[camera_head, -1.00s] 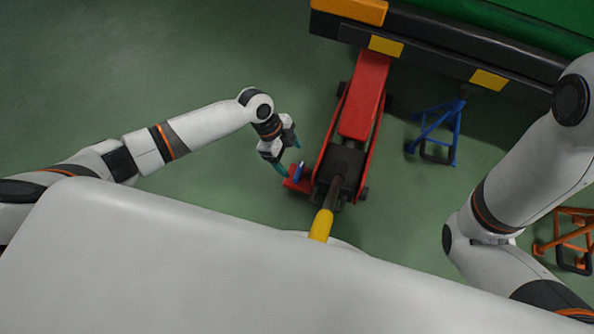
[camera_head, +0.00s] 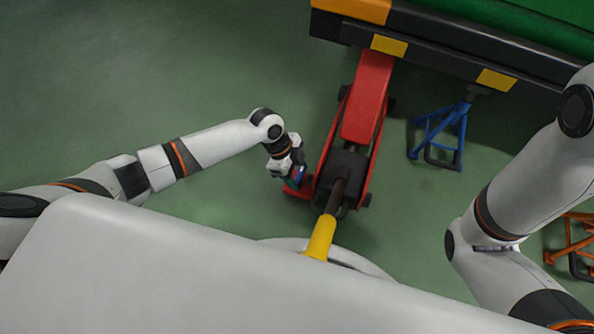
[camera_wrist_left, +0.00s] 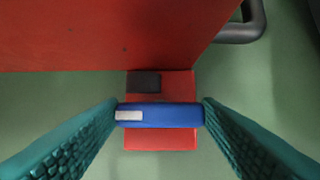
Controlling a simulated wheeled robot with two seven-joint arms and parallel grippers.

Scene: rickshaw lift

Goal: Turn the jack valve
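The red floor jack (camera_head: 366,105) stands with its front end by the green vehicle's dark bumper. Its blue valve handle (camera_wrist_left: 165,116), a short bar with a white patch, lies crosswise over a small red block (camera_wrist_left: 160,140) in the left wrist view. My left gripper (camera_head: 294,181) is at the jack's left rear side. Its teal fingers (camera_wrist_left: 160,108) are wide apart, one at each end of the blue bar; whether they press on it is unclear. In the head view the gripper largely hides the valve. My right gripper is not in view.
A dark jack handle with a yellow grip (camera_head: 320,238) rises from the jack toward my body. A blue stand (camera_head: 440,135) is right of the jack, and an orange stand (camera_head: 572,240) is at the right edge. Green floor left of the jack is clear.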

